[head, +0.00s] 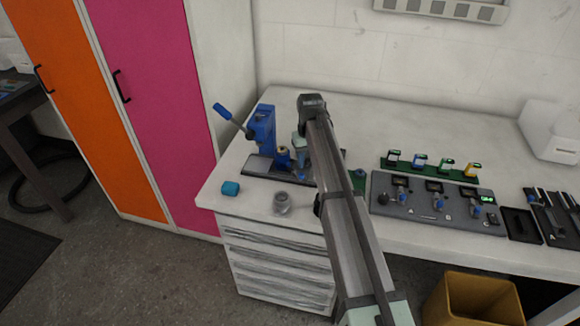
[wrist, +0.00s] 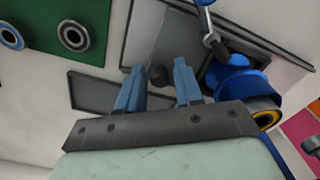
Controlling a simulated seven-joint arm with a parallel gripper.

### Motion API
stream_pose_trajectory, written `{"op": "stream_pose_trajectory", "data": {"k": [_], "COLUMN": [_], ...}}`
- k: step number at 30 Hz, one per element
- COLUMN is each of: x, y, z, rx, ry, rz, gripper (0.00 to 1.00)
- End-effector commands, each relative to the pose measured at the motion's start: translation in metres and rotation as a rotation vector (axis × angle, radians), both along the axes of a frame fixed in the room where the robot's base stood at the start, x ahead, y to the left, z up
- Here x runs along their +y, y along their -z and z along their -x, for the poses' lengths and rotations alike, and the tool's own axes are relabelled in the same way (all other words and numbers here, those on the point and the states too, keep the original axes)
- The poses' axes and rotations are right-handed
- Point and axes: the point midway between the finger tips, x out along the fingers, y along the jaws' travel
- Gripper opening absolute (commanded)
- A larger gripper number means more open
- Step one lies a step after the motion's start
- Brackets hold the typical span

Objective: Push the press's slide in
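The blue press (head: 262,130), with its lever raised to the left, stands on a flat grey base (head: 258,166) at the left of the bench. In the wrist view, the press (wrist: 240,85) is at the right. A light grey plate that looks like the slide (wrist: 170,38) sits left of it, with a dark round knob (wrist: 158,75) at its near end. My gripper (wrist: 157,82) is open, its two blue fingers apart, with the knob showing between and beyond them. I cannot tell whether they touch it. In the head view my gripper (head: 303,160) is partly hidden by my arm.
To the right are a grey control panel (head: 435,205) and a green strip (head: 430,167) with several coloured holders. Dark trays (head: 522,225) lie farther right.

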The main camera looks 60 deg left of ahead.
Motion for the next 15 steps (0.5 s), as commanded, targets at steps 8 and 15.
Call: {"op": "stream_pose_trajectory", "data": {"k": [8, 15], "x": [-0.0011, 0.0003], "y": [0.0041, 0.0047], "z": [0.0004, 0.0021], "rx": [0.001, 0.002], "ry": [0.000, -0.001], "rz": [0.005, 0.006], "gripper": [0.00, 0.00]}}
